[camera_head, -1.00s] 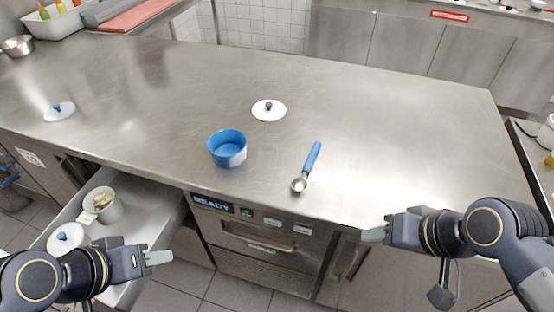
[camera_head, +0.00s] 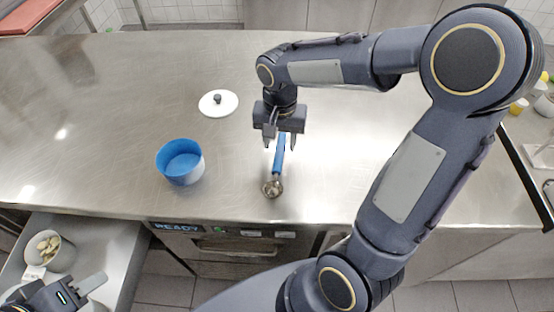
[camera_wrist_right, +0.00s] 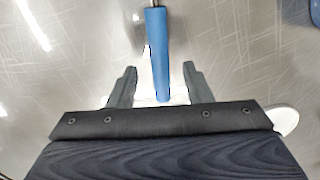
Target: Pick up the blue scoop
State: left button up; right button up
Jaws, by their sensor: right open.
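The blue scoop lies on the steel counter; its blue handle (camera_head: 279,153) points away from me and its metal bowl (camera_head: 272,187) is toward the front edge. My right gripper (camera_head: 280,143) is open above the far end of the handle, pointing down. In the right wrist view the handle (camera_wrist_right: 158,55) runs between the two open fingers (camera_wrist_right: 158,85), with a gap on each side. My left gripper (camera_head: 92,286) is at the lower left, over the open drawer, partly cut off by the frame; its finger opening is unclear.
A blue and white bowl (camera_head: 180,162) stands left of the scoop. A white lid (camera_head: 218,103) with a dark knob lies behind it. An open drawer (camera_head: 112,245) holds a white container (camera_head: 62,258). The left part of the counter (camera_head: 80,110) is clear.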

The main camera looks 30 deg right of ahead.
aim_at(280, 150)
jog(key=shift+f, duration=1.5)
jog(key=shift+f, duration=0.15)
grip_shut()
jog(key=shift+r, duration=0.2)
